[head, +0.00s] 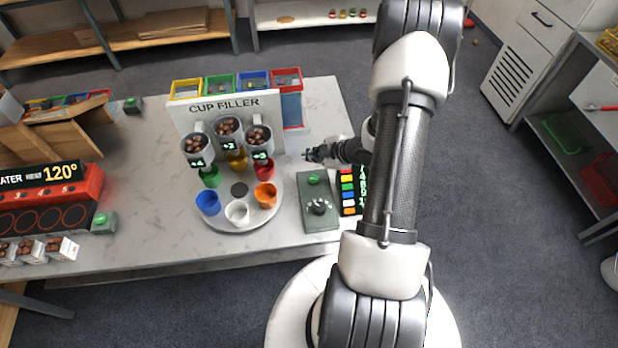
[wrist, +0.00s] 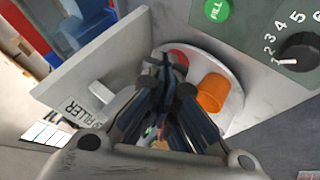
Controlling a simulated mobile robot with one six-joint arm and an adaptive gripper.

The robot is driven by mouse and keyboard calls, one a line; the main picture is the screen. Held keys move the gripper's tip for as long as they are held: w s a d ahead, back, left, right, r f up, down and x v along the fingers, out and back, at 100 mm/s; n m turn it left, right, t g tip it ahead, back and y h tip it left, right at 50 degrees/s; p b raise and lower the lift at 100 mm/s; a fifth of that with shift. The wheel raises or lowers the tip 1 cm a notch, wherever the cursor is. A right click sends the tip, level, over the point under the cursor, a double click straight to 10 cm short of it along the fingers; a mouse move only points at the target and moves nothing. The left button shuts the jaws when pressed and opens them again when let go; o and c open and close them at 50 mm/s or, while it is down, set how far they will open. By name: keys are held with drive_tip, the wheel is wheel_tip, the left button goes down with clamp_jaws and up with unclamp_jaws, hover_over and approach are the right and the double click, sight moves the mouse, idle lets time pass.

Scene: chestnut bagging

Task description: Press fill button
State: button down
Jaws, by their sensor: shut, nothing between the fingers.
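The green fill button (head: 313,180) sits at the top of a grey-green control panel (head: 322,226), above a black dial. In the wrist view the button (wrist: 216,10), marked FILL, is at the top edge, and the dial (wrist: 299,53) points near 1. My gripper (head: 309,155) is shut and empty, just beyond the button's far side and apart from it in the picture. Its dark fingers fill the middle of the wrist view (wrist: 166,75). The cup filler (head: 225,111) stands to the left with three chestnut hoppers above a round turntable (head: 241,224).
Blue (head: 208,203), white (head: 237,212) and orange (head: 265,194) cups stand on the turntable's front, with green, yellow and red cups behind. A colour chart (head: 348,190) lies right of the panel. A red heater (head: 50,200) is at the far left. The table between has free room.

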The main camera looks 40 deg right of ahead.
sight(312, 181)
idle(0.3)
wheel_tip(312, 181, down, 9)
drive_tip(key=b, duration=0.7)
drive_tip(key=shift+r, duration=0.15)
idle(1.0)
drive_tip(key=shift+f+b, duration=0.45)
drive_tip(key=shift+f+b, duration=0.35)
drive_tip(key=shift+f, duration=0.05)
idle(0.5)
drive_tip(key=shift+r, duration=0.15)
drive_tip(key=shift+r+p, duration=0.7)
